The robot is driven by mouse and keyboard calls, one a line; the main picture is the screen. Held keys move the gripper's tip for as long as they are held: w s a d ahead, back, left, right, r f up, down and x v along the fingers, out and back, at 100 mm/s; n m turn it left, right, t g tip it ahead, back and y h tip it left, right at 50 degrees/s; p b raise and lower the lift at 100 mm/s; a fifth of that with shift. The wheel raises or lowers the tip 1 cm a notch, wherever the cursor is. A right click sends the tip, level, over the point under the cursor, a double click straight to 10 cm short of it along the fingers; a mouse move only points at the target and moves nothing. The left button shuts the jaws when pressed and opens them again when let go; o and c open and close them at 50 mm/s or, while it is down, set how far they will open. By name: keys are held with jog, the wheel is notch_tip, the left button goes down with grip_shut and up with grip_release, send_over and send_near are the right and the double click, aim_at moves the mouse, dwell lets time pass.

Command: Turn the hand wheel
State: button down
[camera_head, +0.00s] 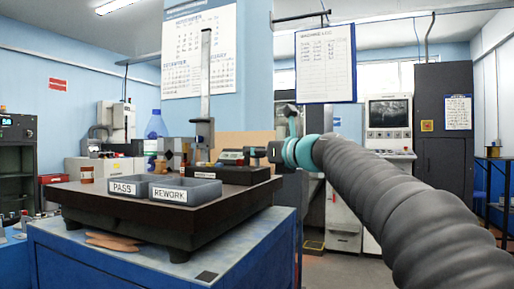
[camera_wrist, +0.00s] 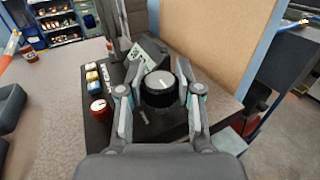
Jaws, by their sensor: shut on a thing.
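The hand wheel (camera_wrist: 160,90) is a black ribbed knob with a pale top and a dark mark line, in the middle of the wrist view. It sits on a dark control box (camera_wrist: 100,133). My gripper (camera_wrist: 159,94) has one finger on each side of the wheel and is shut on it. In the head view my gripper (camera_head: 275,153) reaches the right end of the dark box (camera_head: 230,175) on the bench. The wheel is not clearly visible there.
A tan board (camera_wrist: 205,40) stands close behind. Grey PASS (camera_head: 127,187) and REWORK (camera_head: 185,190) trays lie on the dark plate left of the box.

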jog(key=shift+m+t+h+p, duration=0.35)
jog(key=shift+m+t+h, duration=0.45)
jog(key=shift+h, duration=0.5)
jog(key=c, duration=0.7)
grip_release()
jog(key=shift+c, duration=0.2)
jog(key=v, duration=1.2)
jog(key=shift+f, duration=0.15)
